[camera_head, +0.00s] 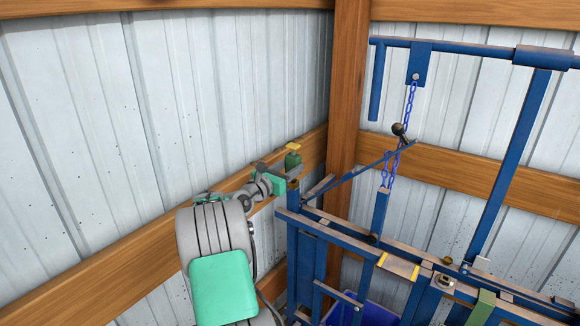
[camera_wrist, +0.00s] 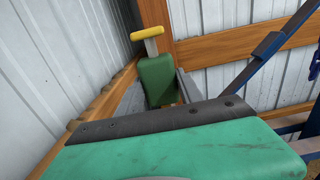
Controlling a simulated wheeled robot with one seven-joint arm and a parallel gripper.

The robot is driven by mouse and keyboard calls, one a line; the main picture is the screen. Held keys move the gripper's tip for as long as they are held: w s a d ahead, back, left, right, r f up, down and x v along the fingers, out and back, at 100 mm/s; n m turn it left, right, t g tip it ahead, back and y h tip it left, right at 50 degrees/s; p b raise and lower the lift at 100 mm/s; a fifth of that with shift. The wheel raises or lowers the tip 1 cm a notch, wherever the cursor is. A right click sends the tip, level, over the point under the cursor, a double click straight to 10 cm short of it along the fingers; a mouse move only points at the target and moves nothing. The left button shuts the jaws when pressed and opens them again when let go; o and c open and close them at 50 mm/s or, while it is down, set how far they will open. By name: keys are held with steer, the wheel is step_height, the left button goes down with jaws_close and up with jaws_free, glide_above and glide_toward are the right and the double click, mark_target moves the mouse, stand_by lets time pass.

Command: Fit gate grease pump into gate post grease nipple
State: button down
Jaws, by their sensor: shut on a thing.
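The grease pump (camera_head: 293,161) is a small dark green body with a yellow T-shaped handle on top. It stands roughly upright in my gripper (camera_head: 288,175), near the corner and left of the blue metal frame. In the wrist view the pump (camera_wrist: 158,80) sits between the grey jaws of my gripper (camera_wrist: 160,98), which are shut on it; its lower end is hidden. The blue frame (camera_head: 300,252) has several uprights and rails. I cannot tell which upright is the gate post, and I cannot make out a grease nipple for certain.
A wooden corner post (camera_head: 345,100) and wooden rails back the frame. A blue chain (camera_head: 410,100) hangs from the upper bar, with a dark ball-ended lever (camera_head: 398,129) beside it. A slanted blue bar reaches toward my gripper. Open space lies left, before the corrugated wall (camera_head: 90,130).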

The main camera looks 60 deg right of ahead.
steer(key=shift+f, duration=0.65)
steer(key=c, duration=0.9)
jaws_free()
steer(key=shift+r, duration=0.1)
steer(key=shift+c, duration=0.2)
steer(key=shift+o, duration=1.3)
steer(key=shift+a, duration=0.15)
